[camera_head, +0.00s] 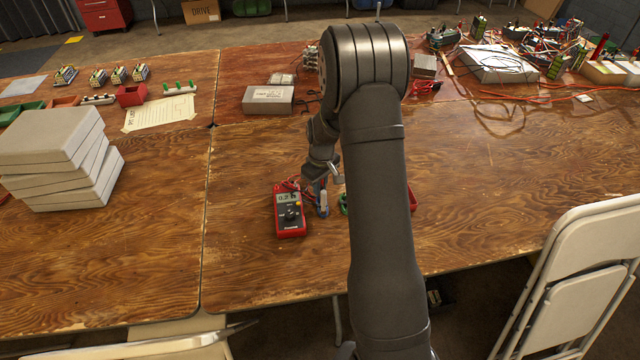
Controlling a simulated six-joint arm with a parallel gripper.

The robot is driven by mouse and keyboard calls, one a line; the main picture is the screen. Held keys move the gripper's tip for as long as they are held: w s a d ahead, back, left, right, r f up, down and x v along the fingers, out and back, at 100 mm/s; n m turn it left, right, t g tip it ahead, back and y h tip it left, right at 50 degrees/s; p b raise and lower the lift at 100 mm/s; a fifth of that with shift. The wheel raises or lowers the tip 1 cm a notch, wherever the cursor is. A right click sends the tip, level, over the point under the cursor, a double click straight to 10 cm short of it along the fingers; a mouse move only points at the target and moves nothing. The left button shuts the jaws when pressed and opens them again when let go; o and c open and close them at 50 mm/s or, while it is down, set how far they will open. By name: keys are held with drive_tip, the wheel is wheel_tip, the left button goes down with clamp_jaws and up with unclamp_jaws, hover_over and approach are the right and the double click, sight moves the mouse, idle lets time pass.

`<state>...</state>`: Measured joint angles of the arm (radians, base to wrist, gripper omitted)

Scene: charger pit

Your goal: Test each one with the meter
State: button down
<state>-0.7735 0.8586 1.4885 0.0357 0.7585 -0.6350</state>
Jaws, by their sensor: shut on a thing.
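A red meter (289,215) with a dark dial and a lit display lies on the near table, left of my arm. The display's digits are too small to read surely. My gripper (323,190) is low over the table just right of the meter, shut on a small blue-grey thing (323,207) that is mostly hidden by the jaws. Red leads (290,184) lie behind the meter. A green thing (343,204) shows beside my gripper, partly hidden by my arm. Several small boards (97,77) stand in a row at the back left.
Stacked pale boxes (55,160) stand at left. A paper sheet (160,113) and red bin (131,95) are behind them. A grey box (268,99) sits behind the meter. Tangled wires and boards (500,60) fill the back right. A folding chair (575,270) is at right. The front-left tabletop is clear.

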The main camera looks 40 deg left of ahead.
drive_tip(key=shift+f, duration=0.6)
idle(0.7)
drive_tip(key=c, duration=1)
unclamp_jaws()
drive_tip(key=shift+r, duration=0.1)
drive_tip(key=shift+r, duration=3.7)
drive_tip(key=shift+f, duration=3.7)
drive_tip(key=shift+r, duration=0.1)
